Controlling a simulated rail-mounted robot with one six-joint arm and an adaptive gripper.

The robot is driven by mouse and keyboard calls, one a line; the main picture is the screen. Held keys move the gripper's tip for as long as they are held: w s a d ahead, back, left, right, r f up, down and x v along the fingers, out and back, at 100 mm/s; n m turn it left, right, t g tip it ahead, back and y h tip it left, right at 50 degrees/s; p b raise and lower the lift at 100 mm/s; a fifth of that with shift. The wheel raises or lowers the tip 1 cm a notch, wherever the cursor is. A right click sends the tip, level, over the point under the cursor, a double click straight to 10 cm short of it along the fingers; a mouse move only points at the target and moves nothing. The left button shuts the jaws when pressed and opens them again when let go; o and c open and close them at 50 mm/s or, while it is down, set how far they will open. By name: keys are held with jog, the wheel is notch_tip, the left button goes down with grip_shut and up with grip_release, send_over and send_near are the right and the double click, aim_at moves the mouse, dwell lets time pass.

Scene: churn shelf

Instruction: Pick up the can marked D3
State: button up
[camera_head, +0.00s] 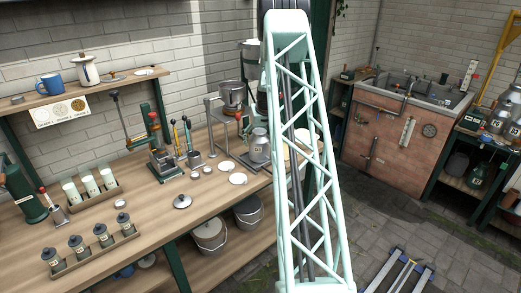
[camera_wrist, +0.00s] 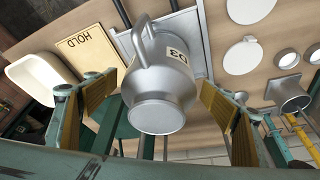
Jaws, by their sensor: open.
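My gripper (camera_wrist: 160,100) is open, with one tan-padded finger on each side of the can. I see gaps between the pads and the can, and cannot tell how near in depth the pads are. A silver can on the workbench, likely the same one, shows in the head view (camera_head: 259,146) beside my lattice arm link. My gripper is not clear in the head view.
A board marked HOLD (camera_wrist: 88,47) and a white tub (camera_wrist: 40,75) lie left of the can in the wrist view. White discs (camera_wrist: 243,57) and a metal funnel-like piece (camera_wrist: 288,92) are to the right. A pot on a stand (camera_head: 232,94) is behind the can.

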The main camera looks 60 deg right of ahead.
jog(key=shift+x, duration=1.05)
jog(key=shift+c, duration=0.4)
jog(key=c, duration=1.6)
jog(key=shift+r, duration=0.1)
jog(key=shift+c, duration=0.3)
